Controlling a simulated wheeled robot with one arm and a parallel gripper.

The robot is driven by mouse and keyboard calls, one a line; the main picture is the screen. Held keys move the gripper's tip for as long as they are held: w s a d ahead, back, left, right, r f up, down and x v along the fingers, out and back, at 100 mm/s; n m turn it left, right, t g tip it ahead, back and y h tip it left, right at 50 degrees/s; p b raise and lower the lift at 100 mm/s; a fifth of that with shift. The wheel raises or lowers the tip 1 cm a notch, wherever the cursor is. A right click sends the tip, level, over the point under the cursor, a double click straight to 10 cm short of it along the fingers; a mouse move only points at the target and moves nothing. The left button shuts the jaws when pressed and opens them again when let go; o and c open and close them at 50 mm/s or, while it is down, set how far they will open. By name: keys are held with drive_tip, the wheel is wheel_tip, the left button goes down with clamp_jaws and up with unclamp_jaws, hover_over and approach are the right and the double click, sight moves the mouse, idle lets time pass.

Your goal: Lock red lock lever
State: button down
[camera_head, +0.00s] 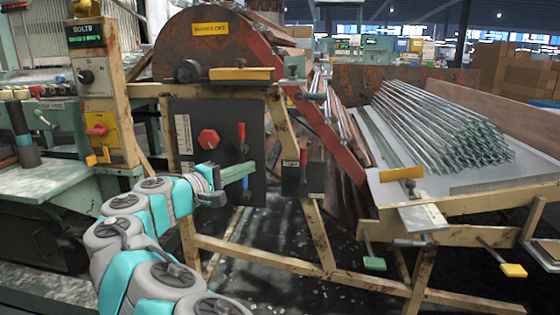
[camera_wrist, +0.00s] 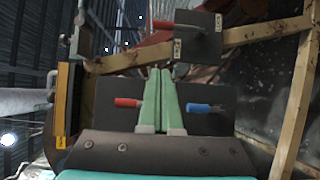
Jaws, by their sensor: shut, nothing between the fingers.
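Several red controls show, and I cannot tell from labels which is the lock lever. A red-handled lever (camera_head: 242,132) stands upright at the right edge of a dark panel (camera_head: 222,115); a red handle (camera_wrist: 128,102) and a blue handle (camera_wrist: 203,107) show on either side of my fingers in the wrist view. Another red-handled lever (camera_head: 303,157) is on a smaller dark plate (camera_head: 292,183) to the right, and a red handle on a plate also shows at the top of the wrist view (camera_wrist: 165,24). My gripper (camera_head: 250,168) has green fingers, closed together and empty, in front of the panel's lower right; its fingertips (camera_wrist: 160,72) point towards the smaller plate.
A red knob (camera_head: 208,139) is on the dark panel. Wooden frame beams (camera_head: 270,252) cross below and right of my gripper.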

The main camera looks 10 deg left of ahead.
drive_tip(key=shift+s+d+x, duration=0.3)
drive_tip(key=shift+d+x, duration=0.1)
drive_tip(key=shift+x, duration=1.7)
drive_tip(key=shift+s+d+x, duration=0.25)
drive_tip(key=shift+d+x, duration=0.15)
drive_tip(key=shift+x, duration=1.75)
drive_tip(key=shift+s+d+x, duration=0.3)
drive_tip(key=shift+d+x, duration=0.05)
drive_tip(key=shift+x, duration=1.75)
drive_tip(key=shift+d+b, duration=0.1)
drive_tip(key=shift+b, duration=0.2)
drive_tip(key=shift+d+r+m, duration=0.1)
drive_tip(key=shift+d+m, duration=0.1)
drive_tip(key=shift+m, duration=0.1)
drive_tip(key=shift+d+g, duration=0.15)
drive_tip(key=shift+g, duration=0.15)
drive_tip(key=d+f+m+g+y+b, duration=0.2)
drive_tip(key=d+f+m+y+b, duration=0.2)
drive_tip(key=d+m+y+b, duration=0.3)
drive_tip(key=shift+s+d+f+m+g+y, duration=0.25)
drive_tip(key=shift+d+m+y, duration=1)
drive_tip(key=shift+d, duration=0.65)
